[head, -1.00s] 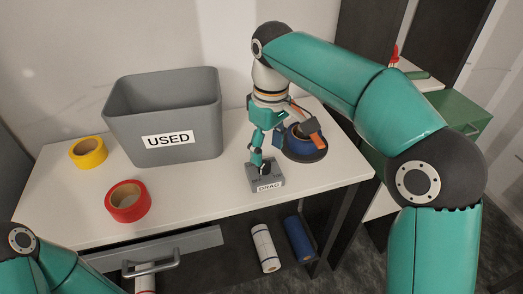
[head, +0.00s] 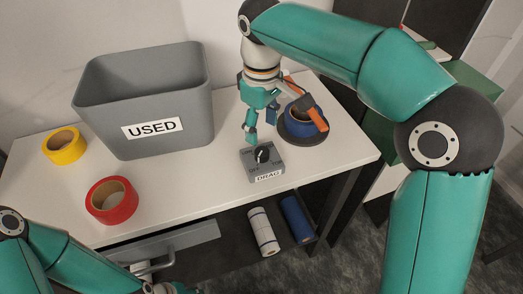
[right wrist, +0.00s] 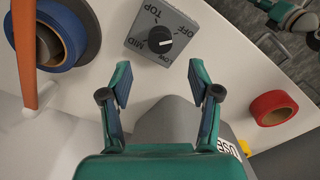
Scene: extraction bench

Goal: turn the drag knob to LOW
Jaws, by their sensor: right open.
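The grey DRAG box (head: 277,167) stands near the front edge of the white bench. Its black knob (head: 263,155) is uncovered on the top face. In the right wrist view the knob (right wrist: 165,42) sits among the labels OFF, TOP, MID and LOW on the box (right wrist: 140,24). A small white mark shows on the knob, but its exact setting is too small to tell. My right gripper (head: 249,136) is just behind the box, apart from the knob. In the right wrist view its two fingers (right wrist: 160,84) are spread and empty.
A grey USED bin (head: 150,110) stands left of the box. Yellow tape (head: 64,146) and red tape (head: 111,201) lie to the left. A roll of blue tape (head: 298,111) with an orange-handled part stands close behind on the right.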

